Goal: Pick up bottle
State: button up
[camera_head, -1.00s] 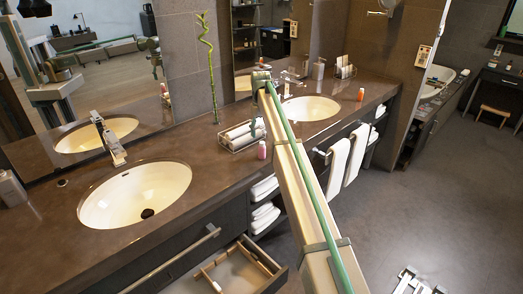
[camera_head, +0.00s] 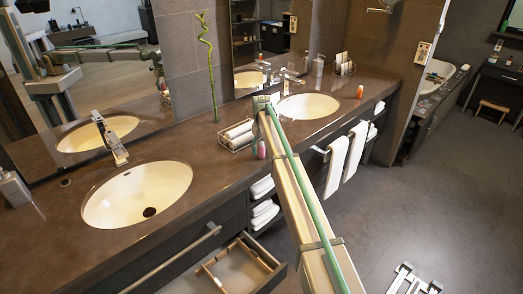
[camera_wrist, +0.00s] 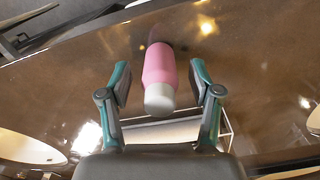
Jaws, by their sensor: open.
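A small pink bottle (camera_head: 261,149) with a pale cap stands on the dark counter, beside the towel tray and near the front edge. In the wrist view the pink bottle (camera_wrist: 160,62) shows large, its whitish cap toward the camera. My gripper (camera_wrist: 160,77) is open, with one finger on each side of the bottle in that picture. Gaps show between both fingers and the bottle. How far the fingertips are from it in depth I cannot tell. In the head view my arm hides most of the gripper.
A wire tray (camera_head: 236,148) of rolled towels sits just left of the bottle. A bamboo stalk (camera_head: 209,65) stands behind it. Sinks (camera_head: 137,193) lie on either side. An orange bottle (camera_head: 360,91) stands farther right. A drawer (camera_head: 240,270) is open below the counter.

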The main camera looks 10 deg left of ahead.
grip_shut()
jog(key=shift+r, duration=0.2)
